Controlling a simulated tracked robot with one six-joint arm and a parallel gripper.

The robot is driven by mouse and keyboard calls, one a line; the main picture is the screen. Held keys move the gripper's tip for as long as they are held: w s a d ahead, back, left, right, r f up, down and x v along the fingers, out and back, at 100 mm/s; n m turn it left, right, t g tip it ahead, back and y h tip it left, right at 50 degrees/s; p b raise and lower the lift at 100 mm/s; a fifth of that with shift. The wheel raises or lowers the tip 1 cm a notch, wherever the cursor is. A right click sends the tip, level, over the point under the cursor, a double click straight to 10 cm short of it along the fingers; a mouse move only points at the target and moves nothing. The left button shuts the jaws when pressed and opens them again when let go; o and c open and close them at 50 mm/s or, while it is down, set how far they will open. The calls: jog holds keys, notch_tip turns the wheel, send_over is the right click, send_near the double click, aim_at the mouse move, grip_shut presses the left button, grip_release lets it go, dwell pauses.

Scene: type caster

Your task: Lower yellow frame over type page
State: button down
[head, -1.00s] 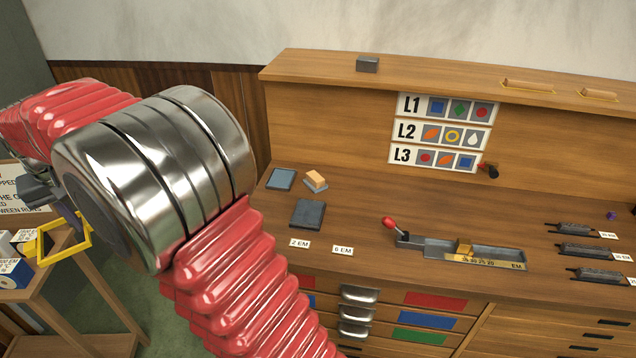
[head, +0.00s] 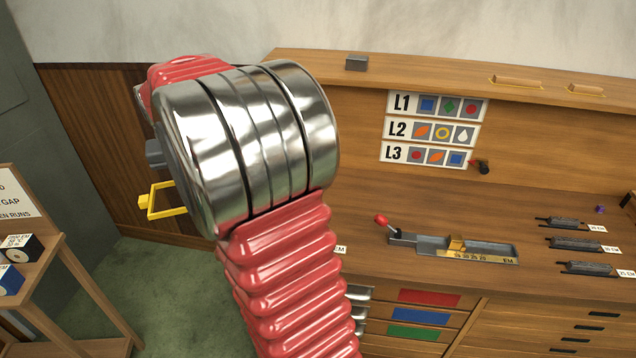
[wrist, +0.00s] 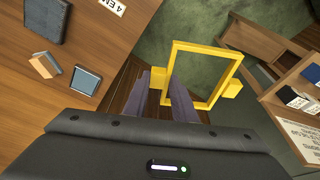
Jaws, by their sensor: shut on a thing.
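The yellow frame (head: 168,213) is an open rectangle with a small tab, held in the air left of the bench in the head view. In the wrist view the yellow frame (wrist: 207,47) hangs above the green floor, between bench and side table. My gripper (wrist: 158,79) is shut on the frame's side tab; my arm hides most of it in the head view. A dark flat slab (wrist: 45,20) and a smaller blue-grey slab (wrist: 86,79) lie on the bench, apart from the frame. I cannot tell which, if either, is the type page.
A wood-coloured block (wrist: 44,64) sits beside the slabs. The bench (head: 360,215) carries a grey composing tray (head: 490,249) with a red-knobbed lever (head: 381,220). A side table (head: 75,262) with small boxes (head: 22,248) stands at left. My arm hides the bench's left end.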

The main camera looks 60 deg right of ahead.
jog(key=s+d+f+m, duration=0.1)
jog(key=s+d+m, duration=0.2)
jog(key=s+d, duration=0.7)
jog(key=s+d+f+m+g+h, duration=0.1)
jog(key=s+d+f+m, duration=0.1)
jog(key=s+d, duration=0.7)
jog(key=s, duration=0.5)
jog(key=shift+d+m, duration=0.35)
jog(key=shift+m, duration=0.05)
jog(key=shift+f, duration=0.25)
jog(key=shift+f, duration=2.85)
jog(key=shift+w+f, duration=0.1)
jog(key=shift+f, duration=0.05)
jog(key=c, duration=1.4)
grip_release()
